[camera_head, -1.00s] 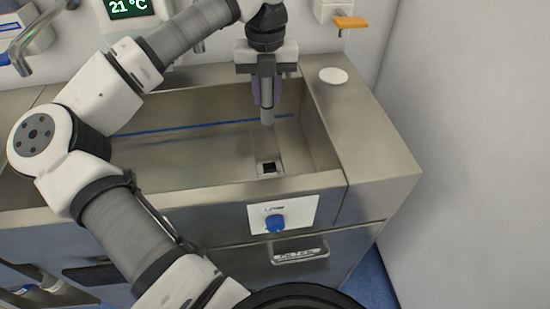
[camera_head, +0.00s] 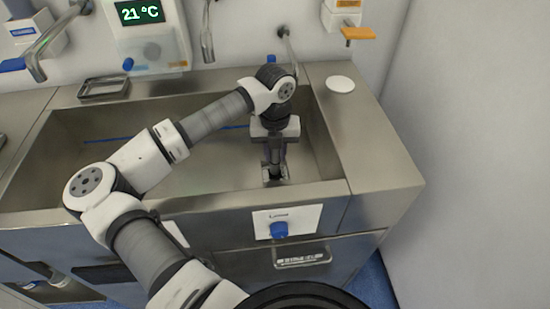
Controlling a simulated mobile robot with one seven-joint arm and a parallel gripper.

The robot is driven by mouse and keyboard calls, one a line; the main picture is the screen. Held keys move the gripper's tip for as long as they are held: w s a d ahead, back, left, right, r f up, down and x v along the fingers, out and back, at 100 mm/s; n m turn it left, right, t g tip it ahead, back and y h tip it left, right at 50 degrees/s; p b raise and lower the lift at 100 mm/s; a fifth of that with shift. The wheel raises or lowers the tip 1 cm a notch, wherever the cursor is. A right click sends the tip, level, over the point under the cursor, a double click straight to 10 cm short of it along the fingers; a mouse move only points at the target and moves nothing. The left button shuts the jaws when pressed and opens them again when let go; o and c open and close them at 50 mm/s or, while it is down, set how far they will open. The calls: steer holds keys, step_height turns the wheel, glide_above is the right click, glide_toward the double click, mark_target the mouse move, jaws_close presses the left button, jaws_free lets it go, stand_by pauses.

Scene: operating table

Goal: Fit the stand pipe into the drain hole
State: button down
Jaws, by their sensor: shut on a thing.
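My gripper (camera_head: 274,160) points down into the right end of the steel sink (camera_head: 190,172), low over the drain area. It is shut on the grey stand pipe, of which little can be made out between and below the fingers. The drain hole (camera_head: 275,178) is a dark recess in the sink floor, right below the fingers and partly covered by them. I cannot tell whether the pipe's lower end is in the hole or just above it.
The sink's front wall, with a blue knob (camera_head: 279,230) on a white plate, is close to my gripper. A white disc (camera_head: 340,84) lies on the right counter. Taps (camera_head: 207,35) and a temperature display (camera_head: 139,13) are at the back wall. The sink's left part is clear.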

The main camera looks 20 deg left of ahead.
mark_target(275, 161)
steer(key=shift+f, duration=1.65)
steer(key=shift+f, duration=0.15)
steer(key=c, duration=1.2)
jaws_free()
steer(key=shift+o, duration=0.2)
step_height(275, 161, up, 12)
steer(key=shift+f+b, duration=0.25)
steer(key=shift+b, duration=0.75)
steer(key=shift+r, duration=0.4)
